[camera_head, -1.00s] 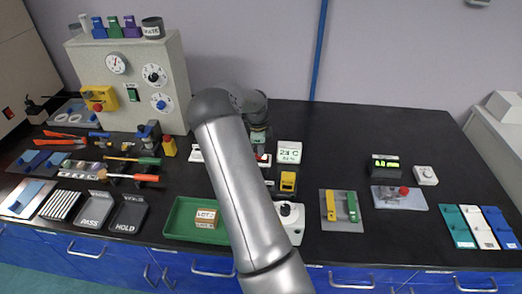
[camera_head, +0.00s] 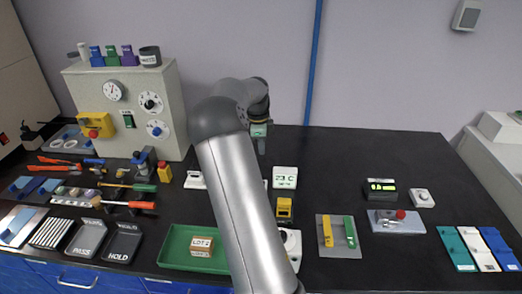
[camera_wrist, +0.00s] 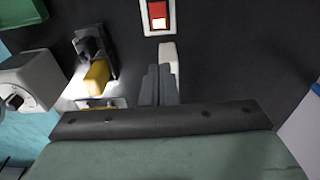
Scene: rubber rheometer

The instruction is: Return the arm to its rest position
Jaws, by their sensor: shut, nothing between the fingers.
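My arm rises through the middle of the head view and bends forward at the elbow. My gripper (camera_head: 262,146) hangs beyond it, pointing down above the dark bench (camera_head: 330,160). In the wrist view its two grey fingers (camera_wrist: 160,85) are together with nothing between them. In the head view the fingers are small, and my forearm hides part of the bench behind it. No held object shows in either view.
A tall grey instrument cabinet (camera_head: 165,95) stands at left. The back right of the bench is clear.

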